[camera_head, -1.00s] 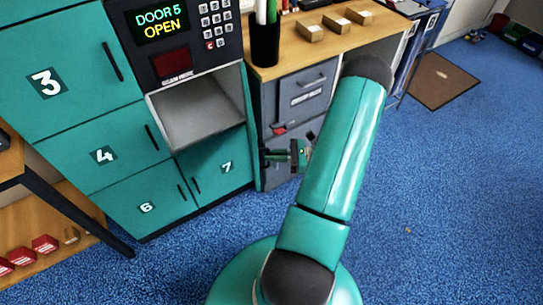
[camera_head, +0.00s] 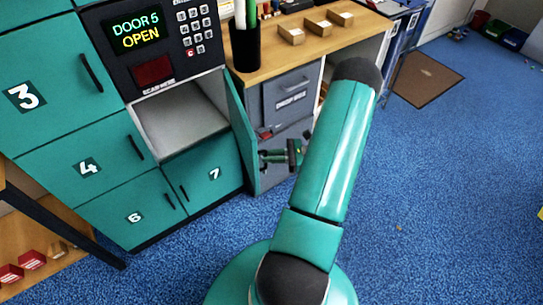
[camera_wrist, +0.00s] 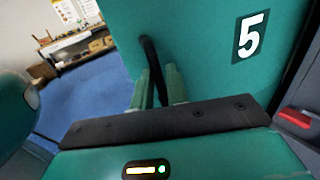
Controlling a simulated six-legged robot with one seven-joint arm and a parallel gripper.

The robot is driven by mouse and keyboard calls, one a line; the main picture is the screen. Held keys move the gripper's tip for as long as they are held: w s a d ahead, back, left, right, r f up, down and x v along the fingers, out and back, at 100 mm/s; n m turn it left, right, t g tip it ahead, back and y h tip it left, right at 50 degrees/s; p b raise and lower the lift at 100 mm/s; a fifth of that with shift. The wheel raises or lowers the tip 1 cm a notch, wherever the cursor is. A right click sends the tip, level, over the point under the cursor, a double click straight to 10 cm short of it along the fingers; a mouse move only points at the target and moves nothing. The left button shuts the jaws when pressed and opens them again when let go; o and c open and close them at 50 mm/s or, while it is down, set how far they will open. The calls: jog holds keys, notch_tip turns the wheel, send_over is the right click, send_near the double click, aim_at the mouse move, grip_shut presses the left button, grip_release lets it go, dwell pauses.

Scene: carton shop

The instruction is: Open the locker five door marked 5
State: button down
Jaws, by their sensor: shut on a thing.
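The locker five door (camera_wrist: 215,70) is a teal panel with a white 5 on a dark plate, large in the wrist view. In the head view the door (camera_head: 241,125) stands swung out, seen nearly edge-on, at the right of an open, empty grey compartment (camera_head: 180,118). Its black handle (camera_wrist: 149,55) runs down between my gripper's fingers. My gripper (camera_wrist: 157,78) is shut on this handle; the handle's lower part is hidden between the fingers. In the head view my gripper (camera_head: 264,159) is at the outer side of the door.
The keypad panel display (camera_head: 136,30) reads DOOR 5 OPEN. Locker doors 3, 4, 6 and 7 (camera_head: 205,175) are shut. A grey drawer cabinet (camera_head: 290,95) under a wooden counter stands close to the right of the open door. Blue carpet (camera_head: 440,190) is clear at the right.

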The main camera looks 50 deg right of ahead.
jog(key=c, duration=1.8)
grip_release()
jog(key=shift+w+d+r, duration=0.1)
jog(key=shift+w+d, duration=0.2)
jog(key=shift+w, duration=0.15)
jog(key=o, duration=0.3)
jog(key=shift+w, duration=0.2)
jog(key=shift+s, duration=0.3)
jog(key=shift+s, duration=0.15)
jog(key=v, duration=1.3)
jog(key=shift+s+d, duration=0.2)
jog(key=shift+s, duration=0.1)
